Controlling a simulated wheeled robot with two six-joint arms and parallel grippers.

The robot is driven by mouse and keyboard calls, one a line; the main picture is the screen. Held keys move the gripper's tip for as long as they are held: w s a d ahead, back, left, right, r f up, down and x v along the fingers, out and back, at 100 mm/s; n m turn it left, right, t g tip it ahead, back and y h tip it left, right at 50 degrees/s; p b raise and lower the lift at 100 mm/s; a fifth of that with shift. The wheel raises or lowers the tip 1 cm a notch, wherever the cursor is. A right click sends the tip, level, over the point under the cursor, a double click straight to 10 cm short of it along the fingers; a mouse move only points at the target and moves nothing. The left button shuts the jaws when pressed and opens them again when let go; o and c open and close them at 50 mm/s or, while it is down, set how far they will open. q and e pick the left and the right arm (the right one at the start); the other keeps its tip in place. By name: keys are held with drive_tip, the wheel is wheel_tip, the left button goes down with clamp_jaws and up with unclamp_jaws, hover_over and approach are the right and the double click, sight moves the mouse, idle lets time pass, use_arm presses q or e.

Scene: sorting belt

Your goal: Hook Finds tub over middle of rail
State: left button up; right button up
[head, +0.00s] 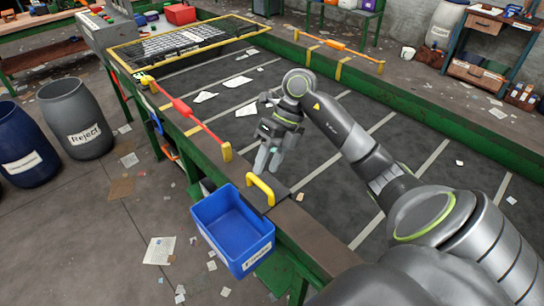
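A blue tub (215,212) with a white label (257,257), its wording hard to read, is against the outer side of the near rail (318,236). A yellow handle or hook (262,186) stands at its rail side, over the rail's top. I cannot tell whether the tub is fully seated. My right gripper (267,166) points down just behind the yellow hook, on the belt side. Its fingers look slightly apart with nothing between them, and no contact with the hook shows. My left gripper is not in view.
A red and yellow bar (197,118) runs along the near rail beyond the tub. The dark belt (330,190) carries scattered paper. A grey Reject barrel (78,120) and a blue barrel (25,148) stand at left. Floor left of the tub is open, with litter.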

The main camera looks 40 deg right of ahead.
sight(260, 181)
drive_tip(key=b+x, duration=0.2)
drive_tip(key=x, duration=0.1)
drive_tip(key=shift+f, duration=0.45)
drive_tip(key=shift+b+x, duration=1.15)
drive_tip(key=shift+x, duration=0.05)
drive_tip(key=shift+a, duration=0.15)
drive_tip(key=shift+r, duration=0.1)
clamp_jaws()
